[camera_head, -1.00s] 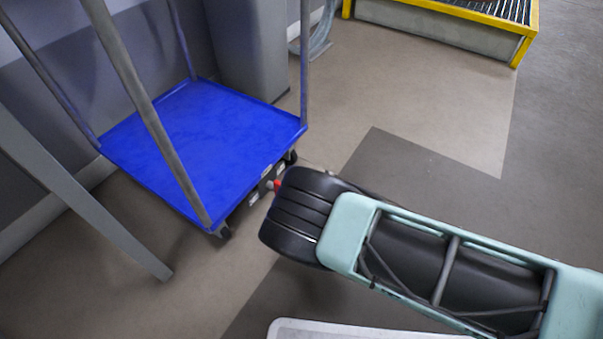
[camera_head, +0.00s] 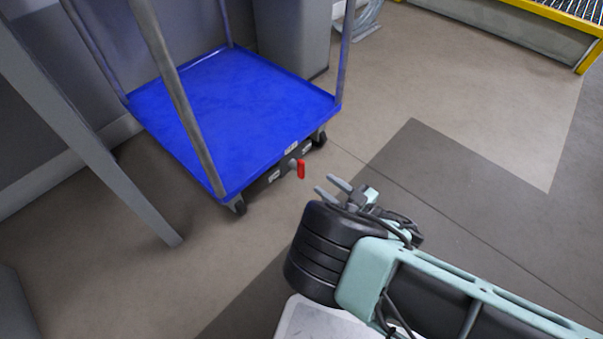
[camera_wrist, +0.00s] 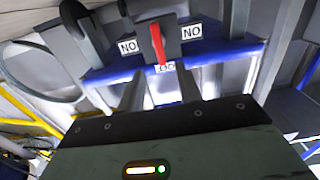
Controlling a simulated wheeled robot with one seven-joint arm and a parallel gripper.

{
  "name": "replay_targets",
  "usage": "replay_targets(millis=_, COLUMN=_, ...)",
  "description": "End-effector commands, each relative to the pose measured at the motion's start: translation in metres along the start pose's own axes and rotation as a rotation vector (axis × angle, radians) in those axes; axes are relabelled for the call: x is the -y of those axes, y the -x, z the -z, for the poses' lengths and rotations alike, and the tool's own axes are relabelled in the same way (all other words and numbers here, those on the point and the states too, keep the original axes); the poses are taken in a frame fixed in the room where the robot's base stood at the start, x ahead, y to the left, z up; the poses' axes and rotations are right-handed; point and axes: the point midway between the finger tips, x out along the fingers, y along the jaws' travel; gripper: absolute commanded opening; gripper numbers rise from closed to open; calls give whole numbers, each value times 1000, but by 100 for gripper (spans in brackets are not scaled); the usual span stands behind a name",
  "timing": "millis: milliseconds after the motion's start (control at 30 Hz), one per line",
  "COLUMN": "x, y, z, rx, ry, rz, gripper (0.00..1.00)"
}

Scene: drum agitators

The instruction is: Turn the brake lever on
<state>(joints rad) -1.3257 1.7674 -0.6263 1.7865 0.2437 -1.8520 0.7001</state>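The brake lever (camera_head: 301,169) is a small red handle on a dark plate under the near edge of the blue cart (camera_head: 250,90). In the wrist view the red lever (camera_wrist: 159,46) points down the picture, toward a partly covered label (camera_wrist: 165,68). Labels on its left (camera_wrist: 128,47) and right (camera_wrist: 191,32) look like upside-down "ON". My gripper (camera_head: 328,187) is open and empty, its two fingers apart. In the head view it is just right of and below the lever, not visibly touching it.
The cart has grey posts (camera_head: 176,95) and dark casters (camera_head: 319,138). A grey slanted beam (camera_head: 90,130) stands at left. A yellow-edged grate platform (camera_head: 550,30) is at the top right. The floor right of the cart is clear.

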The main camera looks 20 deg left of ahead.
Motion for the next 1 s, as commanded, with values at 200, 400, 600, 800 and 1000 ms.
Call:
replay_targets(millis=200, x=2, y=-46, z=-6, rx=-3, ry=1, rz=3, gripper=35)
replay_targets(millis=400, x=1, y=-78, z=-5, rx=-2, ry=0, rz=1, gripper=35)
replay_targets(millis=600, x=0, y=-95, z=-2, rx=0, ry=-1, rz=0, gripper=35)
replay_targets(millis=800, x=0, y=-98, z=0, rx=0, ry=-1, rz=-1, gripper=35)
replay_targets(millis=1000, x=0, y=-98, z=0, rx=0, ry=-1, rz=-1, gripper=21)
